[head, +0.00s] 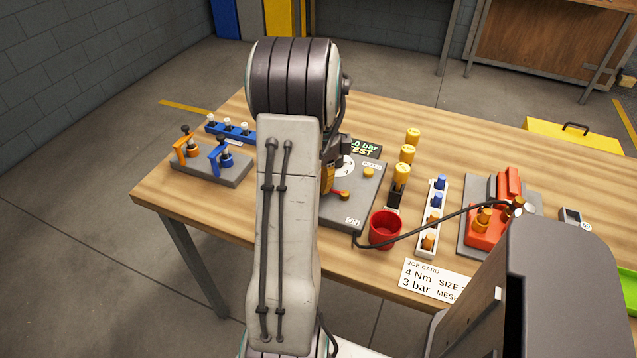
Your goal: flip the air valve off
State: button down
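A grey panel (363,201) with a round dial (345,168), a yellow button (369,173) and an ON label (352,221) lies on the table, partly hidden behind my arm. A small red lever (339,193) with an orange-brown end shows on it, above the ON label, and I take it for the air valve's handle. Its left part is hidden by my arm. A dark part of my gripper (333,150) shows just right of the arm, near the dial. Its fingertips are hidden, so I cannot see whether it touches the lever.
A display (364,147) reading "TEST" stands behind the panel. A hose runs from the panel to an orange device (483,234). Clamps (210,165) stand left.

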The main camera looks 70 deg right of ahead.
jog(key=shift+d+f+m, duration=0.1)
jog(key=shift+d+m, duration=0.05)
jog(key=shift+m, duration=0.25)
jog(key=c, duration=1.2)
grip_release()
notch_tip(320, 180, up, 12)
dwell(0.6)
